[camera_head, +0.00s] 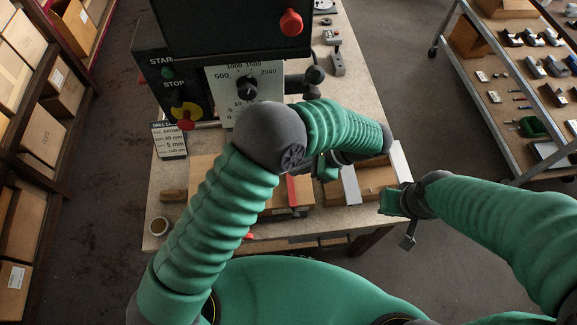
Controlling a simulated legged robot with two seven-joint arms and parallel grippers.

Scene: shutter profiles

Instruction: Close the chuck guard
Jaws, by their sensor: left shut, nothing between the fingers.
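The drill machine's dark head (235,25) stands at the top middle, with a speed dial (246,88) on its white front panel. I cannot make out the chuck or its guard; my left arm covers the area below the panel. My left arm bends over the bench, and my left gripper (326,170) is shut and empty below its wrist, near the wooden blocks. My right gripper (408,238) hangs beyond the bench's right edge, apart from the machine; its fingers are too small to read.
A red knob (290,22) sticks out of the head. A stop button (186,124) and a drill sign (168,141) are at left.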

